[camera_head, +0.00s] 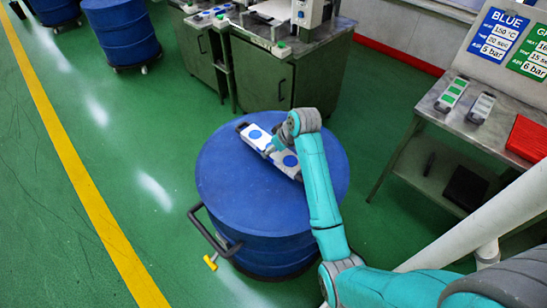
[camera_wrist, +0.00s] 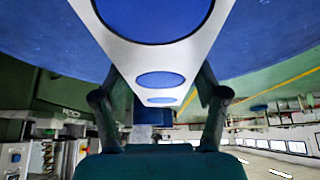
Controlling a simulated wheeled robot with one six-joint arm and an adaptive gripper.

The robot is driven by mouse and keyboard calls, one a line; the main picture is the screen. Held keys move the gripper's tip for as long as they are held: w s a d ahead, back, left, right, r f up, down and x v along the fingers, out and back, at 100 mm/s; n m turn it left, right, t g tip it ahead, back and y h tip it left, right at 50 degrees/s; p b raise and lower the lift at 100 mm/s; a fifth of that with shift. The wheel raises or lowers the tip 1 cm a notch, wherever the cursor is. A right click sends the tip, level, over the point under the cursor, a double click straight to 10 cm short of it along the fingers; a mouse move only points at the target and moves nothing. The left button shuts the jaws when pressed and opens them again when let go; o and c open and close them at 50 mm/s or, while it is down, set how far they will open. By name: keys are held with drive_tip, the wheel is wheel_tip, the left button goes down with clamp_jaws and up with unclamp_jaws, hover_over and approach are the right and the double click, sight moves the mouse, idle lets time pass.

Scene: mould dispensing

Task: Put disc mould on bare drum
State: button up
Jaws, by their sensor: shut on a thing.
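The disc mould (camera_head: 256,136) is a long pale bar with blue discs. It lies flat at the far side of the top of a blue drum (camera_head: 235,185); I cannot tell whether it touches the lid or hovers just above. My gripper (camera_head: 277,147) is over the mould's middle, shut on it. In the wrist view the mould (camera_wrist: 158,60) runs away between the two fingers, with the drum's blue top (camera_wrist: 262,35) behind it. The rest of the drum's lid is bare. My forearm hides part of the drum's right side.
The drum has a handle (camera_head: 208,232) at its front left. A metal cabinet (camera_head: 262,80) with a machine stands behind it. A side table (camera_head: 500,125) at right holds a green-disc mould (camera_head: 452,94), a grey one (camera_head: 481,107) and a red box (camera_head: 527,138). More blue drums (camera_head: 122,38) stand back left.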

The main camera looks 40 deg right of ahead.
drive_tip(key=shift+f, duration=2.45)
drive_tip(key=o, duration=1.8)
drive_tip(key=shift+f, duration=0.2)
drive_tip(key=v, duration=1.2)
drive_tip(key=shift+r, duration=0.1)
